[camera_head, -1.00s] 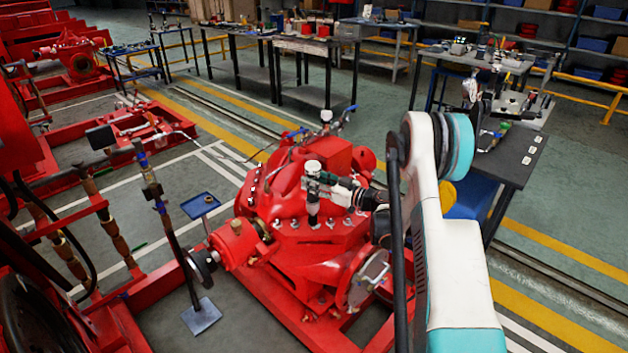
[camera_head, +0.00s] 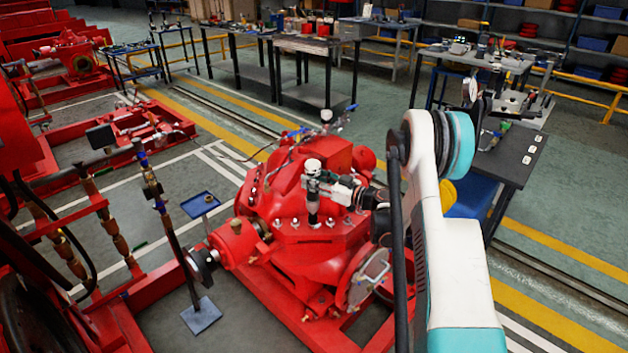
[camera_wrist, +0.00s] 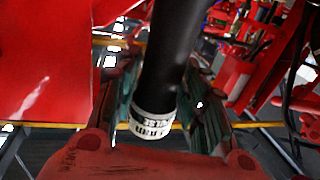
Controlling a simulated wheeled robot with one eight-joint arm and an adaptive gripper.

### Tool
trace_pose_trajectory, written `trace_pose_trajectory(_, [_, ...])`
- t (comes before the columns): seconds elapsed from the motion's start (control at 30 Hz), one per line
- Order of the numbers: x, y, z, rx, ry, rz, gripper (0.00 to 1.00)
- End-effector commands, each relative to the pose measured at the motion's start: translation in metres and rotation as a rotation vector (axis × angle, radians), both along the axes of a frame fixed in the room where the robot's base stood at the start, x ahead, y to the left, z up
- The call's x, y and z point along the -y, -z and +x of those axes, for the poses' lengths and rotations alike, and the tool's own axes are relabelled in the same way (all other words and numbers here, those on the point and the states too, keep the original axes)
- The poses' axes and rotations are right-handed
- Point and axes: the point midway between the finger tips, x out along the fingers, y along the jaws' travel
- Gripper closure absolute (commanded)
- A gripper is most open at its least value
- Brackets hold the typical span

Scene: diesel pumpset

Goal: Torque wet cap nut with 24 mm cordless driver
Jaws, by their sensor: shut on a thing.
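My gripper (camera_head: 316,186) is shut on the cordless driver (camera_head: 313,207), a black, upright tool with a pale top. In the wrist view the driver (camera_wrist: 165,70) is a black cylinder with a white lettered band, between my fingers (camera_wrist: 165,112) with greenish pads. The driver stands over the bolted flange of the red pump casing (camera_head: 300,255). Silvery cap nuts show on the flange on both sides of it, one at left (camera_head: 278,223) and one at right (camera_head: 346,221). The driver's lower end hides the spot beneath it, so I cannot tell whether it touches a nut.
A dark workbench (camera_head: 505,160) stands behind my arm at right. A thin stand with a flat grey base (camera_head: 201,316) and a small blue tray (camera_head: 199,205) stand left of the pump. Red frames fill the left side. Open floor lies behind the pump.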

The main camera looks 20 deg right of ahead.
Motion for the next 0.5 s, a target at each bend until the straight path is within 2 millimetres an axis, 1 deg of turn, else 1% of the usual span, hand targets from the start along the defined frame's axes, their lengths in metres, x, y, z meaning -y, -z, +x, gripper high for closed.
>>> trace_pose_trajectory(0.5, [0.0000, 0.0057, 0.0001, 0.000, 0.000, 0.001, 1.00])
